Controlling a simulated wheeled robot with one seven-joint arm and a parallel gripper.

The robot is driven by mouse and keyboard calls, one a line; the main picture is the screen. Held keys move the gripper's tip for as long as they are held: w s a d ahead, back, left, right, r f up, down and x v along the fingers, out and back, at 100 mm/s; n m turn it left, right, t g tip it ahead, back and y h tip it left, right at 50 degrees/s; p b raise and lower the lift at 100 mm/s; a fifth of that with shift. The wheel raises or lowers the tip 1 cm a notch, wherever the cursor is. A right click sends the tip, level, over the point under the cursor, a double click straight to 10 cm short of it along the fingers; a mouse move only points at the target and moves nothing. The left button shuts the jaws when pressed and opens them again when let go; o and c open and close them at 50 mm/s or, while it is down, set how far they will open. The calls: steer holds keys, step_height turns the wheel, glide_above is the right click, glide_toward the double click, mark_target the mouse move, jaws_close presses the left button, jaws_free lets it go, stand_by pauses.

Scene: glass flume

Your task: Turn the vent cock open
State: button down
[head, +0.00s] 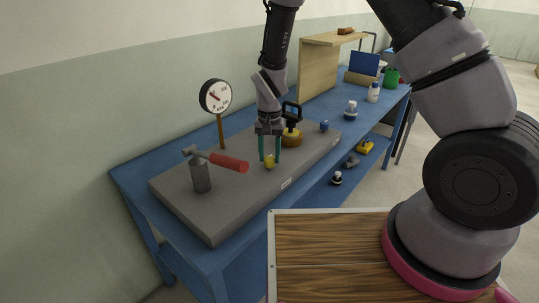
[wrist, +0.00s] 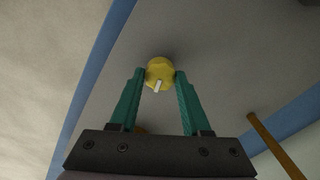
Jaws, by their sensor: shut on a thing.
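A small yellow knob (head: 269,163) stands on the grey bench block (head: 225,205), and I take it for the vent cock. My gripper (head: 269,158) comes down over it from above. In the wrist view, the green fingers of my gripper (wrist: 162,76) sit on either side of the yellow knob (wrist: 160,67) and are shut on it. A white pointer mark on the knob points toward the palm and slightly left in that view. The knob's base is hidden.
A red-handled lever (head: 228,162) on a grey post stands left of my gripper. A dial gauge (head: 215,96) rises behind. A brass fitting (head: 292,138) and a blue knob (head: 324,126) stand to the right. The blue bench (head: 130,176) runs along the wall.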

mark_target(269, 158)
steer(key=n, duration=1.4)
stand_by(0.5)
steer(key=shift+c, duration=1.9)
jaws_free()
step_height(269, 158, up, 11)
steer(key=shift+f, duration=0.1)
